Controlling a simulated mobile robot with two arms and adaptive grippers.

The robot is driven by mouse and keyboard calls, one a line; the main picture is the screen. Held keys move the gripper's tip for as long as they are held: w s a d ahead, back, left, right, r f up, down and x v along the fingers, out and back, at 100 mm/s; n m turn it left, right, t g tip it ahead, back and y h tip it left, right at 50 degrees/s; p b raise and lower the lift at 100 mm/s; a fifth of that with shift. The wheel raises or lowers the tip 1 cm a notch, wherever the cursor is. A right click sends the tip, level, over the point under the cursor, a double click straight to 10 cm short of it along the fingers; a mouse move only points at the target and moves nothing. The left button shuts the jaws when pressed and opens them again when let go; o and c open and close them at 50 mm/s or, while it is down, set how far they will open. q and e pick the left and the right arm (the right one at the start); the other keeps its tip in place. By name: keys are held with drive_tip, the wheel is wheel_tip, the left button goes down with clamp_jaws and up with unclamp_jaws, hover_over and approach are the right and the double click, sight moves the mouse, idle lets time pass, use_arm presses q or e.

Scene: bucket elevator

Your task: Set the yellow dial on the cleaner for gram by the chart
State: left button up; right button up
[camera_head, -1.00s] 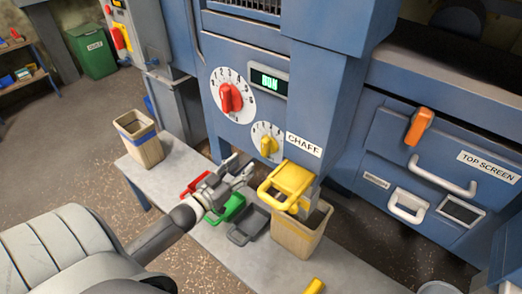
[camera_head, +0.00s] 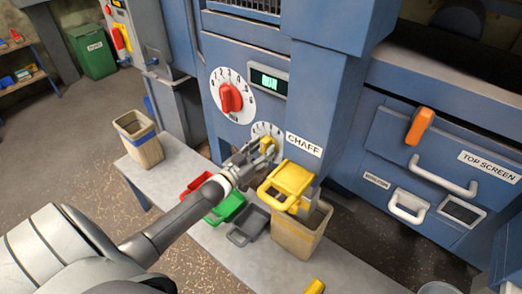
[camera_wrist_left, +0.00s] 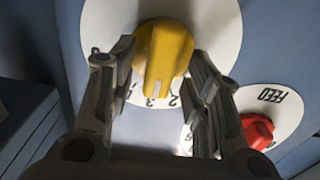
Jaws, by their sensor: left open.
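The yellow dial (camera_head: 267,145) sits on a white numbered plate on the blue cleaner (camera_head: 300,115), below the larger red dial (camera_head: 231,98). My left gripper (camera_head: 258,153) is at the yellow dial, partly covering it and its scale. In the left wrist view, the open fingers of my left gripper (camera_wrist_left: 165,85) stand on either side of the yellow dial (camera_wrist_left: 163,50), with gaps showing. The dial's white mark points near the 2 and 3. The red dial, marked FEED, also shows there (camera_wrist_left: 257,131). No chart is readable. My right gripper is not in view.
A lit green display (camera_head: 269,82) is beside the red dial. An orange handle (camera_head: 419,126) is at right.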

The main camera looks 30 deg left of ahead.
use_arm(q)
clamp_jaws()
drive_tip(key=shift+m, duration=0.3)
drive_tip(key=shift+d+m, duration=0.1)
drive_tip(key=shift+m, duration=0.7)
drive_tip(key=m, duration=0.2)
drive_tip(key=shift+m+p, duration=0.3)
drive_tip(key=shift+p, duration=0.05)
drive_tip(key=m, duration=0.4)
drive_tip(key=shift+d+f+m, duration=0.15)
drive_tip(key=shift+d+m, duration=0.05)
drive_tip(key=shift+m, duration=0.5)
